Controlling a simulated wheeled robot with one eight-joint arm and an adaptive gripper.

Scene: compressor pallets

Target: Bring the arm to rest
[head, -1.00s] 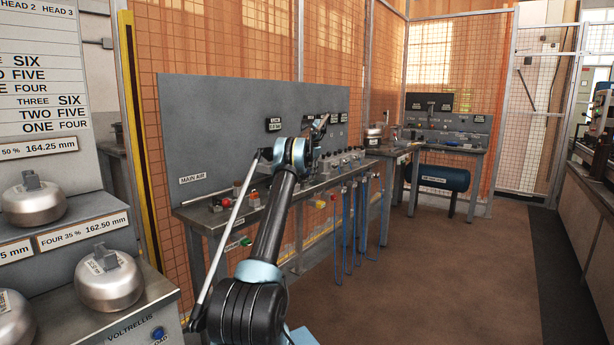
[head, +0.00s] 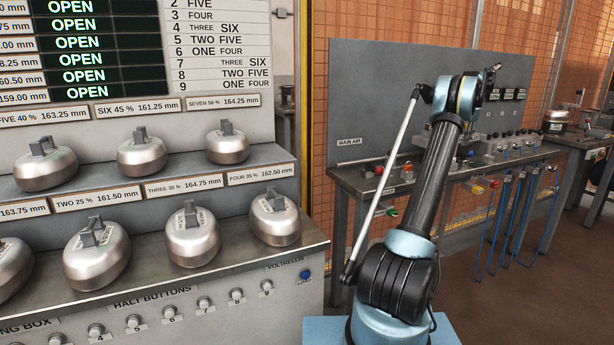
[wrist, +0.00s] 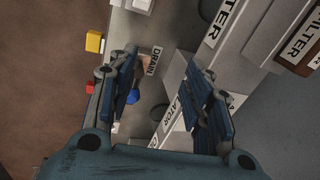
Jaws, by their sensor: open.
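My arm rises from the lower middle of the head view and reaches over a workbench. My gripper shows in the wrist view (wrist: 160,90) with its two blue-padded fingers spread apart and nothing between them. I cannot tell the exact gap to the bench fittings. In the head view the gripper is mostly hidden behind the arm's far end.
The workbench (head: 350,180) carries valves, with blue hoses hanging in front. A grey panel (head: 380,90) stands behind it. At left a stepped rack (head: 290,242) holds several silver domed weights. A yellow block (wrist: 94,41) and red knob (wrist: 90,87) show in the wrist view. Brown floor is open at right.

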